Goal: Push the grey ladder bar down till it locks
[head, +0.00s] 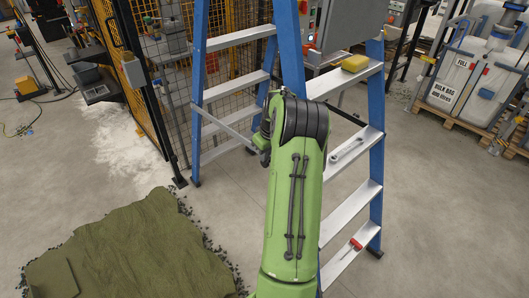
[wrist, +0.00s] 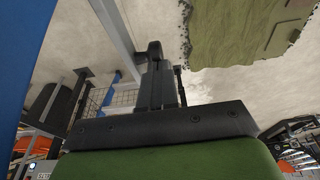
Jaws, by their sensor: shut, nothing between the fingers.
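The blue stepladder (head: 290,50) stands open, with pale metal treads between its blue rails. A thin grey bar (head: 226,131) slants down to the right between the rails at its left side. My green arm hides the bar's right end, so I cannot tell whether it is locked. In the wrist view, my gripper (wrist: 154,50) is shut and empty. A pale grey strip (wrist: 112,28) runs just left of its fingertips, apparently part of the ladder; contact cannot be told. A blue rail (wrist: 20,70) fills the left edge. My arm hides the gripper in the head view.
A yellow sponge-like block (head: 355,63) and a red-handled tool (head: 355,244) lie on ladder treads. A green turf sheet (head: 130,250) covers the floor at lower left. A mesh fence (head: 165,60) stands behind. Pallets with white containers (head: 470,85) are at right.

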